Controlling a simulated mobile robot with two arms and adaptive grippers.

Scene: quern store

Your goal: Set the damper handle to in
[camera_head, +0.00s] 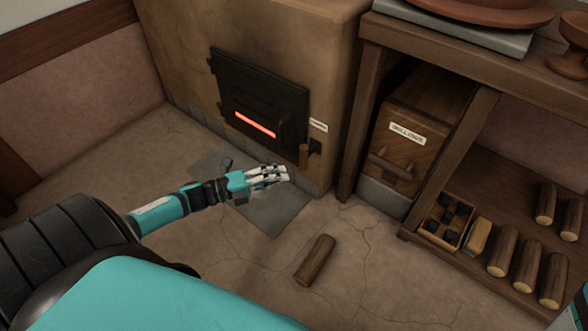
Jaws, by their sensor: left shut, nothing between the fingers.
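The damper handle (304,155) is a short wooden grip at the lower right of the stove front, beside a small dark bracket (315,147). A small pale label (318,125) sits just above it; its text is too small to read surely. The handle sticks out from the stove. My left gripper (284,175) is shut and empty, a little left of and below the handle in the picture, with a visible gap between them. My right gripper is out of view; only a bit of teal shows at the lower right corner.
The stove (200,60) has a black door (262,95) with a glowing slot. A grey plate (270,212) lies on the floor below my gripper. A loose log (316,260) lies nearby. A wooden shelf (349,130) with a labelled bellows box (425,110) and several logs stands right.

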